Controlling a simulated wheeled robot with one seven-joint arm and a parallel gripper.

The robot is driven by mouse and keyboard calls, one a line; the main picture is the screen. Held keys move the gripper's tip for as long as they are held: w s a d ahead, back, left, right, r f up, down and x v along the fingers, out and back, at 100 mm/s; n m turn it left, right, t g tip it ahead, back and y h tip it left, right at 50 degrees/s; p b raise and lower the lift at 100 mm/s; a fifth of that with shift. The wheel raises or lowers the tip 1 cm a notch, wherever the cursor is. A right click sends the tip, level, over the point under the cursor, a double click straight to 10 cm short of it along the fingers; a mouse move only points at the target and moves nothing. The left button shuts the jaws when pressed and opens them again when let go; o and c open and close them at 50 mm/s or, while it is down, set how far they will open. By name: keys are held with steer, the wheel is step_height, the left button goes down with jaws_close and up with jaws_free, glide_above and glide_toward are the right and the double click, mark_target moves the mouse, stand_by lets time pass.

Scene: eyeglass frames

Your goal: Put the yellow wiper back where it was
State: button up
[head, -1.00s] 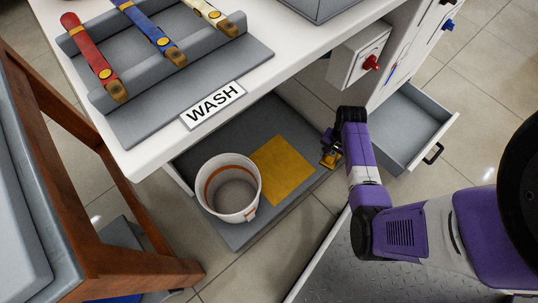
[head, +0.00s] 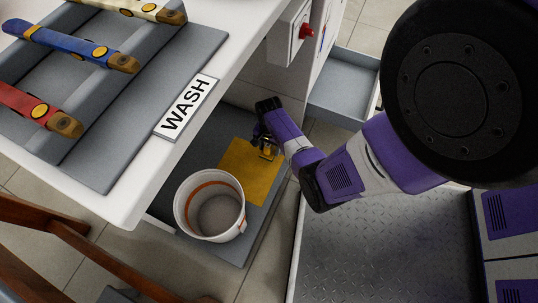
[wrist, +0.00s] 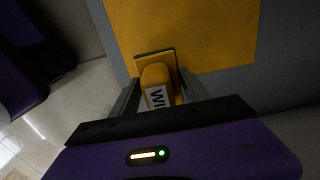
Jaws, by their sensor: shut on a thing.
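The yellow wiper (wrist: 155,74) is between the two fingers of my gripper (wrist: 161,93) in the wrist view. It has a yellow body with a partly hidden white label and a wider, dark-edged end. In the head view my gripper (head: 265,142) is over the upper right part of the flat yellow square (head: 245,176) on the grey lower shelf (head: 255,225). The wiper is small and mostly hidden there. In the wrist view its wide end lies over the yellow square (wrist: 205,35); I cannot tell whether it touches.
A white bucket (head: 209,207) with an orange band stands just left of the square. The white tabletop (head: 110,208) with its WASH sign (head: 186,105) overhangs the shelf. An open grey drawer (head: 343,88) and a box with a red knob (head: 306,31) are behind my arm.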

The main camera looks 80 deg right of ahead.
steer(key=shift+f+b, duration=1.2)
steer(key=shift+f, duration=0.8)
steer(key=shift+f, duration=0.15)
steer(key=o, duration=1.5)
steer(key=shift+c, duration=0.2)
step_height(320, 180, up, 12)
steer(key=p, duration=0.7)
steer(key=shift+r, duration=0.2)
steer(key=shift+s, duration=0.15)
